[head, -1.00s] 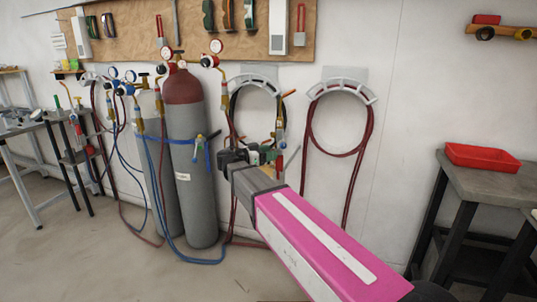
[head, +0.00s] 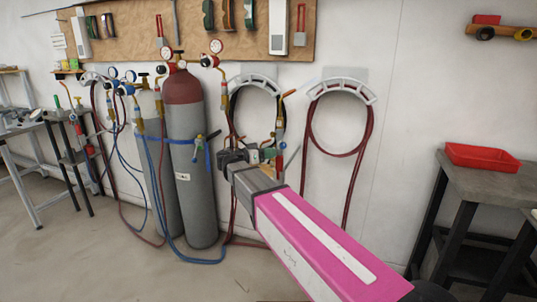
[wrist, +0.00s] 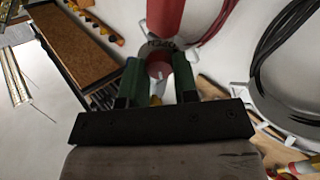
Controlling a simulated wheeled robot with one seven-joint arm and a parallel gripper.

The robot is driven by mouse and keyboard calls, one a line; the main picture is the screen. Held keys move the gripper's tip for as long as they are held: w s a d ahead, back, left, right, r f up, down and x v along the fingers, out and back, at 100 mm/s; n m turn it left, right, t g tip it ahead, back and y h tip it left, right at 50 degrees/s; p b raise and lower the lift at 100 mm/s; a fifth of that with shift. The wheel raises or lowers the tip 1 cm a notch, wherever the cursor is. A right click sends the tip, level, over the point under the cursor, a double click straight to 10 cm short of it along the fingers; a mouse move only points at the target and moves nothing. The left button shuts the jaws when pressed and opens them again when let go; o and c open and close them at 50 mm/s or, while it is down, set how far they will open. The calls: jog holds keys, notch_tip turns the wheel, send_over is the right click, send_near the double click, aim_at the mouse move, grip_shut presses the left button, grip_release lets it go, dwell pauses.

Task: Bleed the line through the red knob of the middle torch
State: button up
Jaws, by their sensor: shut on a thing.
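My gripper (head: 268,155) reaches to the middle hose hanger on the wall in the head view. In the wrist view its green fingers (wrist: 158,78) are shut on a small red knob (wrist: 159,69), one finger on each side. A larger red cylindrical part (wrist: 165,16) with a grey collar lies just beyond the knob. In the head view the torch (head: 281,122) at the gripper shows yellow above and a little red beside the fingers. The knob itself is hidden there behind my gripper.
A grey cylinder with a red top (head: 184,90) stands just left of my gripper, with blue hoses. A middle hanger (head: 254,80) and a right hanger (head: 340,88) hold hoses. A red tray (head: 482,157) lies on the right bench. Open floor lies in front.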

jog(key=shift+w+f+n, duration=0.1)
jog(key=shift+n, duration=4.25)
jog(key=shift+f+n, duration=0.1)
jog(key=shift+n, duration=4.25)
jog(key=o, duration=0.9)
jog(key=v, duration=1.1)
jog(key=shift+d, duration=0.1)
